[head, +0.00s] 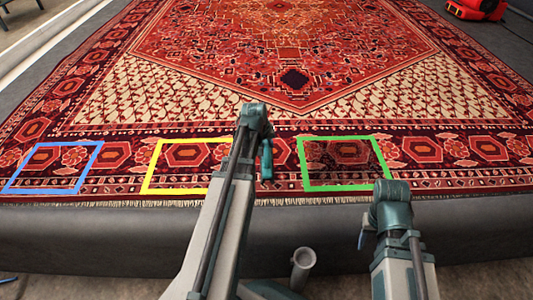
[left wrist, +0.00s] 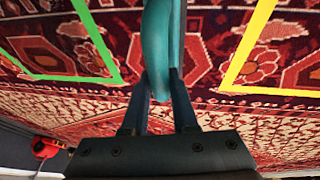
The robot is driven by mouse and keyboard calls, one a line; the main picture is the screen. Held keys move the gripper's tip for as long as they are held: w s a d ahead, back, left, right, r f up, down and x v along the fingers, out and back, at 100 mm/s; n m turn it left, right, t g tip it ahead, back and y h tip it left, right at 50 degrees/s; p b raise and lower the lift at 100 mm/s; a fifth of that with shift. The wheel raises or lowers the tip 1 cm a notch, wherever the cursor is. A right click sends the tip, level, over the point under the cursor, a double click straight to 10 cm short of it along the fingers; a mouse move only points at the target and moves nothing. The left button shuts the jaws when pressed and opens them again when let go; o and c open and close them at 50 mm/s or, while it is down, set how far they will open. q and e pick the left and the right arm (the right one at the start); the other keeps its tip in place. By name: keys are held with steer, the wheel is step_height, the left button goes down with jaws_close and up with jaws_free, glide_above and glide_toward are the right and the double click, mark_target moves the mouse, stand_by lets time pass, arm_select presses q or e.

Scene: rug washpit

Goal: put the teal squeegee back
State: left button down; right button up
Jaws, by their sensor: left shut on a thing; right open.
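The teal squeegee (left wrist: 163,45) is between the fingers of my left gripper (left wrist: 160,100) in the left wrist view. Its smooth teal handle runs up out of the top of that picture, so its far end is out of view. In the head view a teal piece of it (head: 267,160) hangs just right of my left wrist (head: 256,115), above the rug's near border between the yellow and green frames. My right gripper (head: 391,198) is low at the right, near the rug's front edge; its fingers are mostly hidden by its wrist.
A patterned red rug (head: 290,50) covers the platform. Blue (head: 52,168), yellow (head: 150,180) and green (head: 345,163) frames lie along its near border. A grey tilted tube (head: 303,258) stands in front of the dark platform edge (head: 100,225). A red machine (head: 475,9) is at the far right.

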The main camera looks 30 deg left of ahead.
arm_select(q)
steer(key=shift+f+b, duration=1.25)
steer(key=shift+f, duration=0.35)
steer(key=shift+f, duration=0.2)
steer(key=c, duration=0.7)
jaws_free()
steer(key=shift+r, duration=0.2)
steer(key=p+v, duration=1.1)
steer(key=v, duration=0.1)
steer(key=shift+r, duration=0.1)
